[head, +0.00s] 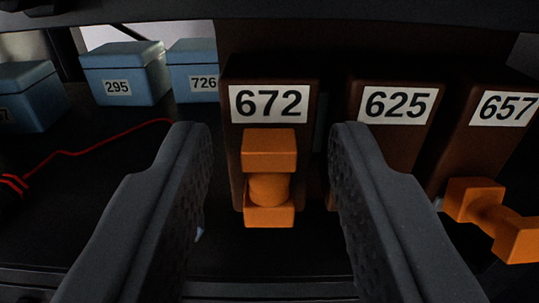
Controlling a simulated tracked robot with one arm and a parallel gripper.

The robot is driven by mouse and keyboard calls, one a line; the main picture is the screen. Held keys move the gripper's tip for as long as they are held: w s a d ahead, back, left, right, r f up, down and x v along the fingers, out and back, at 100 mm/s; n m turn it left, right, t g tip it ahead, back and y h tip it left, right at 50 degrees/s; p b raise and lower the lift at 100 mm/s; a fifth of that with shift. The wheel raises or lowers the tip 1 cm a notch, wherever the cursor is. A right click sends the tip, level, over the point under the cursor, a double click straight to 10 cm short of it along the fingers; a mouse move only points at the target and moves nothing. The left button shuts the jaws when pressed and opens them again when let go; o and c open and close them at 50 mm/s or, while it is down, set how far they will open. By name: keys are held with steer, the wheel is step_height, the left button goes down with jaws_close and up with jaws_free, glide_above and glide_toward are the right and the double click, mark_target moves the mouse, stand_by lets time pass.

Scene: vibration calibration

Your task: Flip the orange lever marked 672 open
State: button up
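The orange lever (270,188) is on the front of the brown box marked 672 (268,104), in the middle of the head view. The lever stands upright, one block above the other with a round part between. My gripper (268,150) is open, with one dark finger on each side of the lever. Gaps show between the fingers and the lever, and I see no contact. The fingers hide parts of the neighbouring boxes.
To the right stand brown boxes marked 625 (398,103) and 657 (503,108). An orange lever (492,217) on 657 lies slanted sideways. Blue boxes 295 (122,72) and 726 (194,70) stand back left. A red cable (95,150) lies on the dark surface at left.

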jaws_close()
steer(key=shift+d, duration=0.1)
